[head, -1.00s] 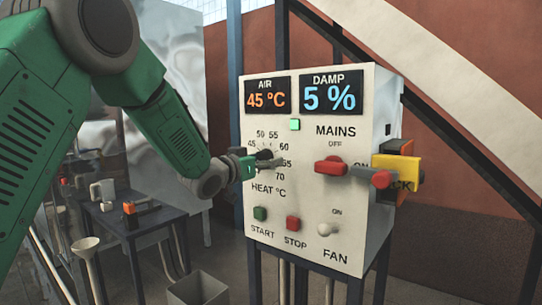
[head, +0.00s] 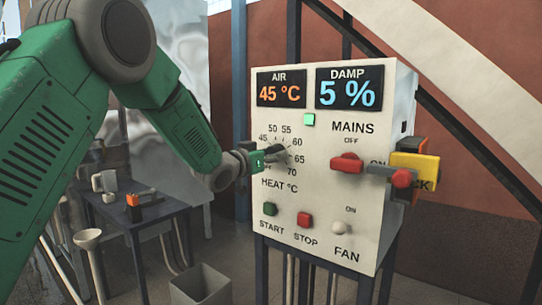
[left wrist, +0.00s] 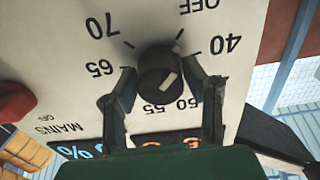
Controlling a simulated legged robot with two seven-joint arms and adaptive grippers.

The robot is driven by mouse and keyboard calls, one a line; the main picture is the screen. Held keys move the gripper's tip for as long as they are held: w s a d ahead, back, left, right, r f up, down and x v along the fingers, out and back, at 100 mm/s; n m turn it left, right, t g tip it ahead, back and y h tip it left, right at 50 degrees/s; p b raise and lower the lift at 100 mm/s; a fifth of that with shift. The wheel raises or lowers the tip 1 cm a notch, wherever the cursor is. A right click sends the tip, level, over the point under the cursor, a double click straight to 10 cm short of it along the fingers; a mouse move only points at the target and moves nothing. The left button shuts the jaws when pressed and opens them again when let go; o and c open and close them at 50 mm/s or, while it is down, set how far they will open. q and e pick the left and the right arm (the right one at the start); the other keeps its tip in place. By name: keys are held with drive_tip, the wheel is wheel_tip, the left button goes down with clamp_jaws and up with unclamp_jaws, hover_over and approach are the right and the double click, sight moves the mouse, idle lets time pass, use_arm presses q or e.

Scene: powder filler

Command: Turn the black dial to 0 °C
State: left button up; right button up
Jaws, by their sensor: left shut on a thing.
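The black dial (head: 281,151) sits on the white control panel (head: 325,227), inside a printed ring of numbers marked HEAT °C. In the head view, 45 to 70 can be read. My left gripper (head: 272,155) reaches it from the left and partly hides it. In the left wrist view the dial (left wrist: 160,72) appears upside down, with a pale mark on its face. My left gripper's fingers (left wrist: 166,76) are shut on it, one on each side. OFF, 40, 50, 55, 65 and 70 show around it there. My right gripper is not in view.
The AIR display (head: 281,88) reads 45 °C and the DAMP display (head: 349,88) 5 %. A red MAINS switch (head: 346,162), green START button (head: 270,209), red STOP button (head: 304,219) and FAN toggle (head: 341,229) share the panel. A bin (head: 201,288) stands below left.

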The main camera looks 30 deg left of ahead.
use_arm(q)
drive_tip(key=shift+a, duration=0.1)
drive_tip(key=shift+d+r+n+p, duration=0.1)
drive_tip(key=shift+d+n+p, duration=0.2)
drive_tip(key=shift+n, duration=0.1)
drive_tip(key=shift+a, duration=0.1)
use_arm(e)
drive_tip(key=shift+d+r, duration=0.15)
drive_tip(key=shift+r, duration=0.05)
use_arm(q)
drive_tip(key=o, duration=1.2)
drive_tip(key=shift+w+f, duration=0.2)
drive_tip(key=shift+c, duration=0.2)
drive_tip(key=shift+w+f, duration=0.2)
drive_tip(key=shift+w, duration=0.1)
drive_tip(key=shift+s+a+r, duration=0.1)
drive_tip(key=shift+s+r, duration=0.05)
drive_tip(key=shift+s, duration=0.2)
drive_tip(key=s+a, duration=0.1)
drive_tip(key=s, duration=1)
drive_tip(key=shift+f, duration=0.25)
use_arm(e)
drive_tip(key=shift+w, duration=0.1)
